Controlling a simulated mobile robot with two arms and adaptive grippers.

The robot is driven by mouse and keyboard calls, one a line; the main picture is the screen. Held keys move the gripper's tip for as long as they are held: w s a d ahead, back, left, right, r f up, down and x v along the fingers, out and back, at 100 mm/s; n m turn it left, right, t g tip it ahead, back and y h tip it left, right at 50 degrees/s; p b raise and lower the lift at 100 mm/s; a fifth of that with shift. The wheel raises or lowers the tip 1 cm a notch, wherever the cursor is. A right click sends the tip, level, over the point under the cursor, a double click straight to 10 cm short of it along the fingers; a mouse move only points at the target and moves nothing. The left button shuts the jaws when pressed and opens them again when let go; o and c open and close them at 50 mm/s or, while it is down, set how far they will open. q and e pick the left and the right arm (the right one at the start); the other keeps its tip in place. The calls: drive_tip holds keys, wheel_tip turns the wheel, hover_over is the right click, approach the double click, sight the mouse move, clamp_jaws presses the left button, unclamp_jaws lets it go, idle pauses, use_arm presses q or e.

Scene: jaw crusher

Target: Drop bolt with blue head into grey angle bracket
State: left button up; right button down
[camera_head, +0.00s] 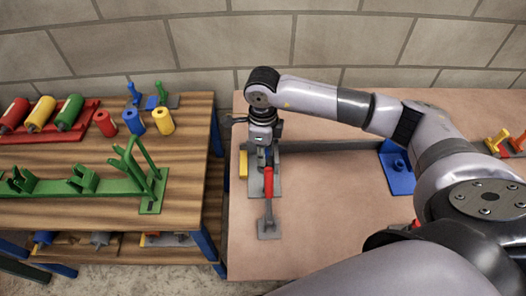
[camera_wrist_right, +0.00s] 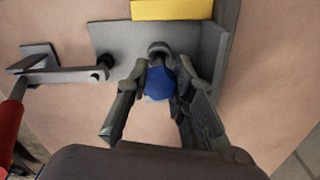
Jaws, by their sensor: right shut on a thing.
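My right gripper (camera_head: 266,148) reaches down over the grey angle bracket (camera_head: 278,180) on the right-hand table. In the right wrist view, the right gripper (camera_wrist_right: 162,78) is shut on the bolt with the blue head (camera_wrist_right: 160,84). The blue head sits between the two fingers, and a grey round part shows just beyond it. The grey angle bracket (camera_wrist_right: 118,38) lies below, with its upright wall to the right of the bolt. The bolt's lower end is hidden, so I cannot tell whether it is in a hole. My left gripper is not in view.
A clamp with a red handle (camera_head: 268,182) stands in front of the bracket; its black tip (camera_wrist_right: 102,73) is near the left finger. A yellow block (camera_wrist_right: 172,9) adjoins the bracket. A blue bracket (camera_head: 396,170) is farther right. The left table (camera_head: 100,215) holds several coloured parts.

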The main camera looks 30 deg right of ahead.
drive_tip(key=shift+f+b, duration=1.25)
drive_tip(key=shift+f, duration=0.25)
drive_tip(key=c, duration=1.3)
unclamp_jaws()
drive_tip(key=shift+r, duration=0.1)
wheel_tip(320, 180, up, 12)
drive_tip(key=shift+a, duration=0.1)
